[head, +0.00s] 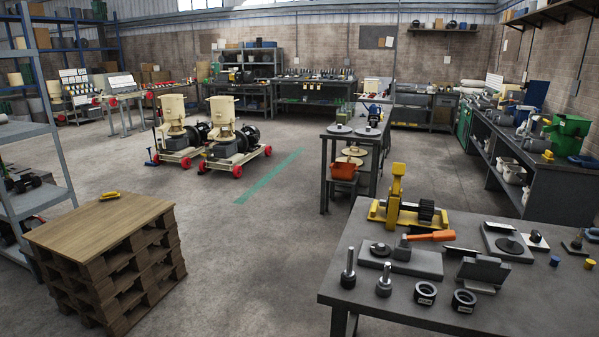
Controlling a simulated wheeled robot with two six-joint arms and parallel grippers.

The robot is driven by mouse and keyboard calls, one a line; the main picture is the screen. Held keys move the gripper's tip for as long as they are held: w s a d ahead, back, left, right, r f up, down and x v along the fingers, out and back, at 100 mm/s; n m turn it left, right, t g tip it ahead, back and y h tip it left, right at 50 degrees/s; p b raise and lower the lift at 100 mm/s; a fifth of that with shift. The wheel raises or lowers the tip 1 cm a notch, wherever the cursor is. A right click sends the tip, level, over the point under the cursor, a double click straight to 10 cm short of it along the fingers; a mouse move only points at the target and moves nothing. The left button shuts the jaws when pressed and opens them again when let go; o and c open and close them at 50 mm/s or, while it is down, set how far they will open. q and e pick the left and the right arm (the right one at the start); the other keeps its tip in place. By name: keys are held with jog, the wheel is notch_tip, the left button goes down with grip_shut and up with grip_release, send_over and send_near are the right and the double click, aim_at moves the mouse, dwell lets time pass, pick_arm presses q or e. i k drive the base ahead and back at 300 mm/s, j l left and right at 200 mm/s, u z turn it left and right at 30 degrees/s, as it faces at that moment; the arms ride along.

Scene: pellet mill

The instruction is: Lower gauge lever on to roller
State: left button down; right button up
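A dark ribbed roller (427,210) sits on a yellow base beside a yellow upright stand (396,190) at the back of the near right workbench. A lever with an orange handle (431,236) lies in front of it, close to a grey plate (402,262). I cannot tell whether this or a part of the yellow stand is the gauge lever. I cannot tell whether anything touches the roller's top. Neither of my grippers shows in the head view.
The near workbench (345,292) also holds two upright pins, two black rings (464,301), a grey block (483,274) and a plate with a black disc (508,245). A pallet stack (103,230) stands at left. The floor between them is clear.

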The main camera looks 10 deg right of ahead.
aim_at(398, 170)
jog(key=i+l+z, duration=0.1)
jog(key=l, duration=0.25)
jog(key=l+z, duration=0.1)
jog(key=l, duration=0.25)
jog(key=i+l+z, duration=0.1)
jog(key=l, duration=0.25)
jog(key=i+l+z, duration=0.1)
jog(key=l, duration=0.25)
jog(key=i+l+z, duration=0.1)
jog(key=l, duration=0.25)
jog(key=i, duration=0.1)
